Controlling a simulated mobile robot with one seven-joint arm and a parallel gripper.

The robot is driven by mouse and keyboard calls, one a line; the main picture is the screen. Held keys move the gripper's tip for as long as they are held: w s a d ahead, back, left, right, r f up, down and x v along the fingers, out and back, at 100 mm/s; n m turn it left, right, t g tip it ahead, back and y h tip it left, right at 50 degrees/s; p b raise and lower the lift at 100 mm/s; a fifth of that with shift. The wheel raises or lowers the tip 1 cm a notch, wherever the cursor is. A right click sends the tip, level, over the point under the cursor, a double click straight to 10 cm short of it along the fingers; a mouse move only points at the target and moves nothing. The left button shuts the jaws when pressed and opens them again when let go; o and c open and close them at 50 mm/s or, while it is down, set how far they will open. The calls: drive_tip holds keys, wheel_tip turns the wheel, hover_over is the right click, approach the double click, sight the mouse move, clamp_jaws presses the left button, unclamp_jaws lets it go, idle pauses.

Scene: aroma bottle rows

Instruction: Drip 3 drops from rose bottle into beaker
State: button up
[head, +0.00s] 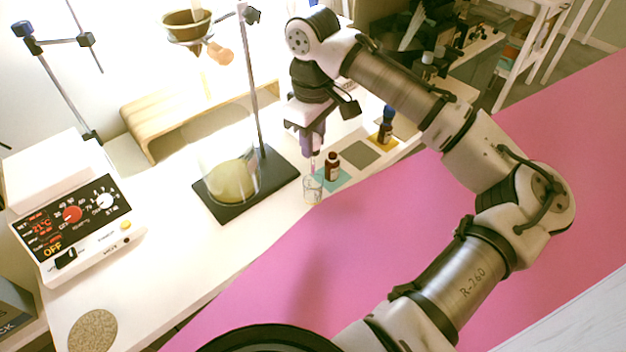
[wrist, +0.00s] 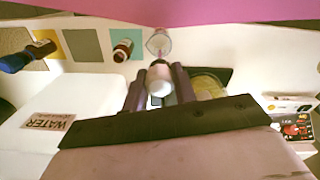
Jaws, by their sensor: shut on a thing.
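My gripper (head: 313,150) points down above the small clear glass beaker (head: 313,192). It is shut on a dropper (wrist: 160,82), whose pale end shows between the fingers in the wrist view. A thin pinkish tip shows below the fingers in the head view, just over the beaker's mouth. The beaker also shows in the wrist view (wrist: 158,43), with a pinkish spot inside it. A brown bottle (head: 332,166) with a white label stands on a teal mat (head: 345,177), close right of the beaker. I cannot read its label, so I cannot tell which scent it is.
A second bottle with a blue top (head: 386,132) stands on a yellow mat. A grey mat (head: 360,152) between them is empty. A lab stand (head: 247,186) with a flask of yellowish liquid (head: 233,180) is left of the beaker. A control box (head: 75,222) sits far left.

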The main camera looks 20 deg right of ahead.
drive_tip(key=shift+r, duration=0.1)
wheel_tip(320, 180, up, 4)
drive_tip(key=p, duration=0.4)
idle(0.4)
